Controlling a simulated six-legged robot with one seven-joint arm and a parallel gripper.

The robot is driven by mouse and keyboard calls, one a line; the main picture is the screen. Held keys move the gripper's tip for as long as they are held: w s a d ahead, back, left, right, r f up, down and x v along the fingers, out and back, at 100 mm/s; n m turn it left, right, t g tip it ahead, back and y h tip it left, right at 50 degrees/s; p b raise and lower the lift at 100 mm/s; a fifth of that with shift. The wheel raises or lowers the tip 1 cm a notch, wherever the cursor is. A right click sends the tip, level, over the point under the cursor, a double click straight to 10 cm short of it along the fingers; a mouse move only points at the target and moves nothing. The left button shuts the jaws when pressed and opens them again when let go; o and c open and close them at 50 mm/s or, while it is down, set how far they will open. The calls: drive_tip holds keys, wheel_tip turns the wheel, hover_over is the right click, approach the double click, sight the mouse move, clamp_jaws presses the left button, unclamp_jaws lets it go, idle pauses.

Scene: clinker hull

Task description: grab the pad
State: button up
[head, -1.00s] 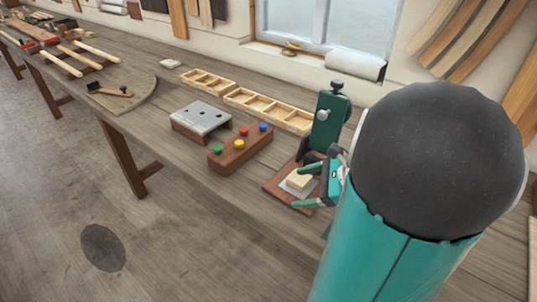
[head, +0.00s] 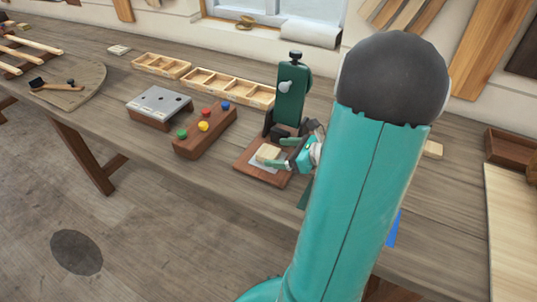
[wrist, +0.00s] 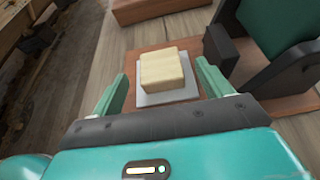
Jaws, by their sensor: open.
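The pad, a pale cream block (wrist: 163,70), lies on a light grey plate (wrist: 166,98) on a brown wooden board (wrist: 140,50). In the head view the pad (head: 268,153) sits at the foot of a green upright press (head: 291,95). My gripper (wrist: 162,72) is open, with one green finger on each side of the pad in the wrist view. Gaps show between the fingers and the pad, and nothing is gripped. In the head view my gripper (head: 280,153) is at the pad's right side. My arm hides part of the bench behind it.
Left of the board are a brown block with coloured knobs (head: 205,132) and a grey holed plate on a stand (head: 160,104). Wooden compartment trays (head: 228,90) lie behind. The press's dark base (wrist: 258,75) stands close to my right finger.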

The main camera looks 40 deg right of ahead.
sight(269, 151)
drive_tip(key=x, duration=0.5)
drive_tip(key=c, duration=1.1)
drive_tip(key=shift+c, duration=0.2)
